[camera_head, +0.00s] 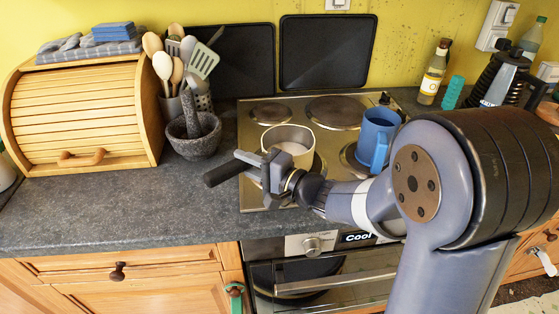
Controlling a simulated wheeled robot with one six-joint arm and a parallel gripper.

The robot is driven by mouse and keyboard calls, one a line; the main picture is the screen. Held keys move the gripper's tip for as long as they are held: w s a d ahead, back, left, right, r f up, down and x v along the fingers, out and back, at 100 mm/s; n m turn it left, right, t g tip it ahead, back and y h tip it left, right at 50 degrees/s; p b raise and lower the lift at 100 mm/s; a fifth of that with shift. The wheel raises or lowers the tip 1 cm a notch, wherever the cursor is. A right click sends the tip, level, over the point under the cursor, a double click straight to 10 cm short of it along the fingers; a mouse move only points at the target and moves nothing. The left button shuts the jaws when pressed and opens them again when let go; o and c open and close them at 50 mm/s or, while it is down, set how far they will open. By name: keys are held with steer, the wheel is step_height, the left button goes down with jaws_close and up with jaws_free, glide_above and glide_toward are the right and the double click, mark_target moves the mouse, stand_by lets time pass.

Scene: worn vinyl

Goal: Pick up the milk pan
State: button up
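The milk pan (291,150) is a small round pan with a pale rim and cream inside, at the front left of the hob. A dark handle (222,173) points left and forward from beside it, over the counter. My gripper (252,166) is at this handle, in front of and to the left of the pan. Its fingers overlap the handle in the picture. I cannot tell whether they are closed on it. The gripper hides the join of handle and pan and part of the pan's lower wall. The pan appears upright, and I cannot see a gap under it.
A blue mug (376,138) stands on the steel hob (250,196) to the right of the pan. A stone mortar (193,138), a utensil holder and a wooden bread bin (85,120) stand to the left. Bottles stand at the back right. The front left counter (120,210) is clear.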

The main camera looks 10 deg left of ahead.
jaws_close()
stand_by(0.8)
